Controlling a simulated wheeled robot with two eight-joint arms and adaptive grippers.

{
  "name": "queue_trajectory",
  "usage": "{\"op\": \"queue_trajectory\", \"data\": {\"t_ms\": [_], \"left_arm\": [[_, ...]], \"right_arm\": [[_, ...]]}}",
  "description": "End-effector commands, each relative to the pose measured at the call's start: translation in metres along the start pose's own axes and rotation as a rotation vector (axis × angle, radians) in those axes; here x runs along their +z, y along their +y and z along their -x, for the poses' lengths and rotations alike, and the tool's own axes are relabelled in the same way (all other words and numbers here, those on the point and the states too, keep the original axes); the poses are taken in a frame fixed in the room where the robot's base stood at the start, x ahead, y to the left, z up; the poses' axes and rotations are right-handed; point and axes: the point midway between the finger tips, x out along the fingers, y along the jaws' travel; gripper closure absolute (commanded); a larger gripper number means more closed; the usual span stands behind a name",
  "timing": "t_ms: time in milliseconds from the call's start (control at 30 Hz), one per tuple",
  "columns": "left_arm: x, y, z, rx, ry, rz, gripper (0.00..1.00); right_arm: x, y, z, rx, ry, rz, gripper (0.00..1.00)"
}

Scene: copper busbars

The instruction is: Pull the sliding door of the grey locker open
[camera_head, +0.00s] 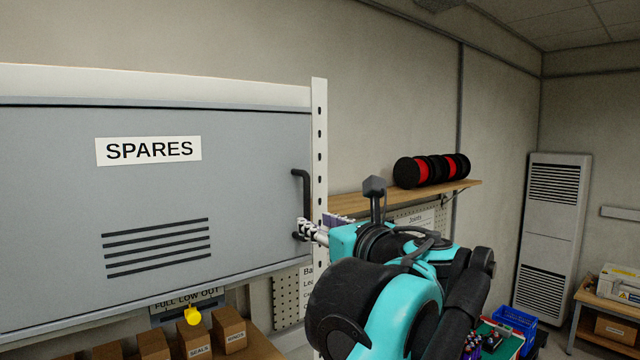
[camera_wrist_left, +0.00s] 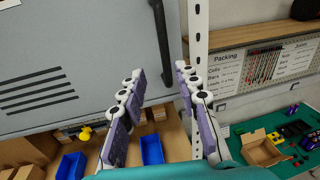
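The grey locker's sliding door (camera_head: 60,190) fills the left of the head view, with a SPARES label and vent slots, and appears shut. Its dark vertical bar handle (camera_head: 306,185) is near the door's right edge, beside a white perforated post. My left gripper (camera_head: 303,230) is at the handle's lower end, partly hidden by my own arm in the head view. In the left wrist view, the gripper (camera_wrist_left: 160,75) has its two purple-padded fingers spread apart. The handle (camera_wrist_left: 161,40) shows ahead, with its lower end between the fingertips; contact cannot be told.
The white post (camera_head: 319,130) stands right beside the handle. A wooden shelf (camera_head: 350,203) with red and black spools is on the wall to the right. Below the locker, boxes (camera_head: 230,330) and a yellow object (camera_head: 192,315) sit on a bench; blue bins (camera_wrist_left: 151,150) show there too.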

Motion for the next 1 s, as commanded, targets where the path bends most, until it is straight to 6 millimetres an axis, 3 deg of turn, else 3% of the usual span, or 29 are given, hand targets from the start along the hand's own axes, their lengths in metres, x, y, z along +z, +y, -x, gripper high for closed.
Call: {"op": "queue_trajectory", "data": {"t_ms": [33, 167, 600, 967, 1000], "left_arm": [[0.014, -0.008, 0.004, -0.009, -0.021, -0.030, 0.68], [0.023, -0.013, 0.001, -0.013, -0.044, -0.064, 0.68], [0.024, -0.013, -0.063, -0.011, -0.042, -0.061, 0.68], [0.023, -0.013, -0.071, -0.014, -0.041, -0.060, 0.68], [0.023, -0.013, -0.071, -0.014, -0.041, -0.060, 0.73]], "right_arm": [[-0.004, 0.000, 0.006, 0.000, 0.000, 0.000, 0.60], [-0.005, 0.000, 0.007, 0.000, 0.000, 0.000, 0.60], [-0.011, 0.000, 0.015, 0.000, 0.000, 0.000, 0.60], [-0.011, 0.000, 0.016, 0.000, 0.000, 0.000, 0.60], [-0.011, 0.000, 0.016, 0.000, 0.000, 0.000, 0.60]]}}
